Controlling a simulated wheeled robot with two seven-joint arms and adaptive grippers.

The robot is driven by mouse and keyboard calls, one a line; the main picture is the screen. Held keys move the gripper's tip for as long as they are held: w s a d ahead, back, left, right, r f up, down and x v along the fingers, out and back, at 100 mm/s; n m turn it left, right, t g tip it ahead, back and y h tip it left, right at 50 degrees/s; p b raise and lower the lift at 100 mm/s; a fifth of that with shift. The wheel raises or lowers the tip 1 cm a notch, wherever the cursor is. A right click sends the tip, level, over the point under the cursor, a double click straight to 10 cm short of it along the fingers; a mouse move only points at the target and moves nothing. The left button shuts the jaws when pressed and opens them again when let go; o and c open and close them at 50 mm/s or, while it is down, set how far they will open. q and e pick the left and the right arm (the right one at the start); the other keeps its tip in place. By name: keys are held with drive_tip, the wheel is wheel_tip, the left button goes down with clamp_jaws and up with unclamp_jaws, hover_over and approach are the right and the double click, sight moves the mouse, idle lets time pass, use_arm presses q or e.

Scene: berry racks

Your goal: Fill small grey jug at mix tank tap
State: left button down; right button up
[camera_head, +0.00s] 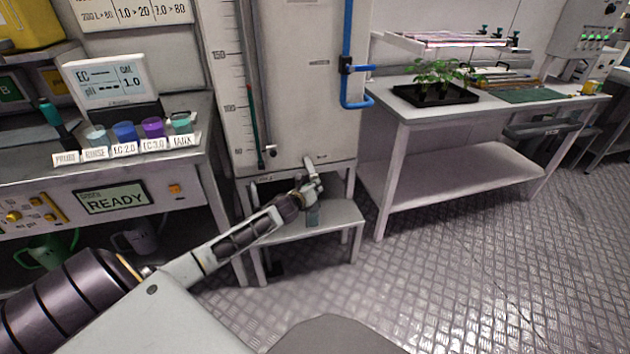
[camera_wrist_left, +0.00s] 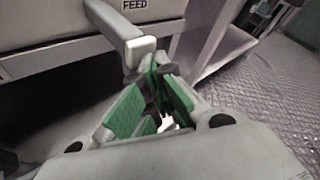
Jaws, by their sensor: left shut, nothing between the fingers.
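The mix tank (camera_head: 285,90) is a tall white tank with a level scale. Its tap (camera_head: 308,161) sticks out low on the front. My left gripper (camera_head: 311,180) is at the tap, shut and empty. In the left wrist view the tap's grey arm (camera_wrist_left: 122,32) ends in a pale block just beyond my green-padded fingertips (camera_wrist_left: 155,72); I cannot tell whether they touch. The small grey jug (camera_head: 313,216) stands upright on a low stand below the tap, partly hidden by my gripper. Its inside and any water are not visible. My right gripper is not in view.
The low stand (camera_head: 345,213) sits in front of the tank. At left, a bench holds an EC/pH meter (camera_head: 106,80) and several cups, with green (camera_head: 45,250) and grey (camera_head: 140,236) jugs beneath. At right, a table carries a black seedling tray (camera_head: 435,96). The floor at right is clear.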

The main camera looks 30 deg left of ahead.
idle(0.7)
use_arm(q)
drive_tip(key=shift+d, duration=0.1)
drive_tip(key=shift+s+d+p, duration=0.5)
drive_tip(key=shift+s+d, duration=0.1)
idle(0.4)
drive_tip(key=s+d+p, duration=0.1)
drive_tip(key=s+d, duration=0.2)
drive_tip(key=d, duration=0.1)
drive_tip(key=shift+s+p, duration=0.15)
drive_tip(key=shift+p, duration=0.25)
idle(0.6)
